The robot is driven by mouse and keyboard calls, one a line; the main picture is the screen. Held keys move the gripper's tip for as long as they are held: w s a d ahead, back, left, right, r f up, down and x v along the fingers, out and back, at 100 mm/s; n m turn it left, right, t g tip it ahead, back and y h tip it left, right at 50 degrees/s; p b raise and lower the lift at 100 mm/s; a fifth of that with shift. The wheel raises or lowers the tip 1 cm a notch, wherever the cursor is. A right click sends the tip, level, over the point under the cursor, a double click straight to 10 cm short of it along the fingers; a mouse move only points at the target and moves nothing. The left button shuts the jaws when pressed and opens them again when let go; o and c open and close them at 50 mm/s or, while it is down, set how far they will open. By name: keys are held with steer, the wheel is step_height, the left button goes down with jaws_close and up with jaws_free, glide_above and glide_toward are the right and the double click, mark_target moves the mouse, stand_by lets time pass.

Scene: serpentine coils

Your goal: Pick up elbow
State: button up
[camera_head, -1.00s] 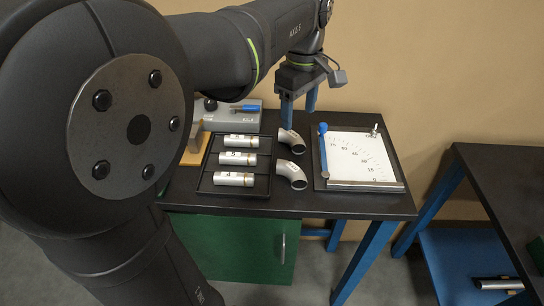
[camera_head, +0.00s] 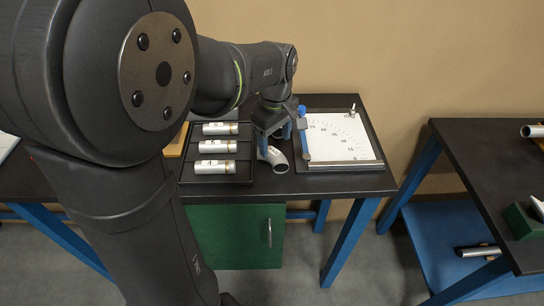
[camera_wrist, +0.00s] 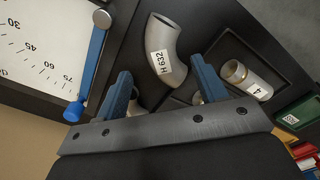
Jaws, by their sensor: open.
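A silver pipe elbow (camera_head: 275,159) lies on the black table between the tray and the angle board. In the wrist view this elbow (camera_wrist: 170,62) carries a label reading H 632 and lies ahead of the fingertips. My gripper (camera_head: 283,138) is low over the table with blue fingers apart and nothing held. In the wrist view my gripper (camera_wrist: 161,70) has one finger on each side, with the elbow's near end between their tips. Part of a second metal piece (camera_wrist: 137,107) shows beside the left finger, mostly hidden. The second elbow is hidden in the head view.
A black tray (camera_head: 217,182) with several numbered pipe pieces (camera_head: 214,167) stands left of the elbow. The white angle board (camera_head: 340,140) with a blue-handled arm (camera_head: 304,135) is close on the right. Another table (camera_head: 470,170) stands farther right.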

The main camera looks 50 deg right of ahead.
mark_target(274, 151)
step_height(274, 151, down, 5)
steer(key=shift+w+a+r, duration=0.1)
steer(key=shift+w+a, duration=0.05)
steer(key=c, duration=1.2)
steer(key=shift+r, duration=0.15)
